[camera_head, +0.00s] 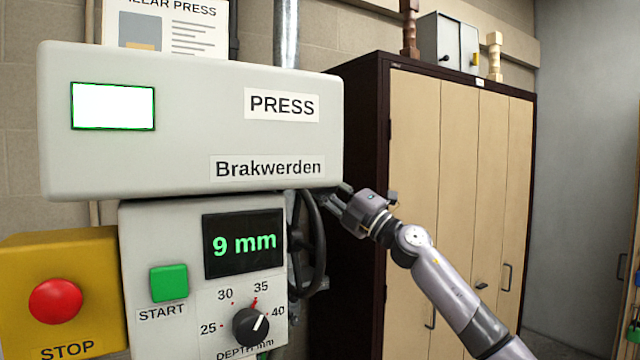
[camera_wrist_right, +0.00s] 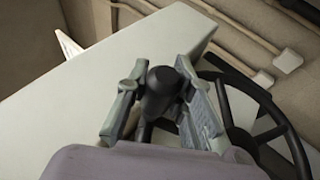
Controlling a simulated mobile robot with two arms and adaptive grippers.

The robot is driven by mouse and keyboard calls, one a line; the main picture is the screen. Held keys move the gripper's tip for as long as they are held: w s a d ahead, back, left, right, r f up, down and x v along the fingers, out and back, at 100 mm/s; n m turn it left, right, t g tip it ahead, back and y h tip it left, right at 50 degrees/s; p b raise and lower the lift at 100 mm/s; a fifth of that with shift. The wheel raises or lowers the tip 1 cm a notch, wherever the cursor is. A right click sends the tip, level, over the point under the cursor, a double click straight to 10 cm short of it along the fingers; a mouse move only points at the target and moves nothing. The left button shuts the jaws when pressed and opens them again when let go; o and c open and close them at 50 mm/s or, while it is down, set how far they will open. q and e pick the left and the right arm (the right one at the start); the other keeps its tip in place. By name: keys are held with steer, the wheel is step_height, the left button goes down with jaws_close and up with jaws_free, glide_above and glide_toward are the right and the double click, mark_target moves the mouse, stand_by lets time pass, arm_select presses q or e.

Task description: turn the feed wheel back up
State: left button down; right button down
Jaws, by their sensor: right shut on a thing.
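The dark feed wheel (camera_head: 319,245) is seen nearly edge-on at the right side of the press (camera_head: 190,150). It shows spoked in the right wrist view (camera_wrist_right: 293,137). My right gripper (camera_head: 338,196) reaches in from the right at the wheel's upper part. In the wrist view its fingers (camera_wrist_right: 163,97) are shut on the black wheel handle (camera_wrist_right: 161,88), one on each side. The black depth display (camera_head: 243,245) reads 9 mm in green. My left gripper is not in view.
The press head overhangs the wheel from above. A wooden-door cabinet (camera_head: 455,180) stands close behind my right arm. The panel has a green START button (camera_head: 169,283) and a depth knob (camera_head: 251,326) pointing between 35 and 40. A yellow STOP box (camera_head: 95,270) is at left.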

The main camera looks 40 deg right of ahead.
steer(key=shift+w+d+f, duration=0.15)
steer(key=shift+f, duration=0.2)
steer(key=c, duration=1.8)
jaws_free()
steer(key=shift+c, duration=0.2)
steer(key=o, duration=0.5)
steer(key=shift+d+f, duration=0.1)
steer(key=shift+d, duration=0.45)
steer(key=shift+a, duration=0.15)
steer(key=shift+s, duration=0.2)
steer(key=shift+s+f, duration=0.35)
steer(key=shift+s, duration=0.05)
steer(key=shift+v, duration=5.3)
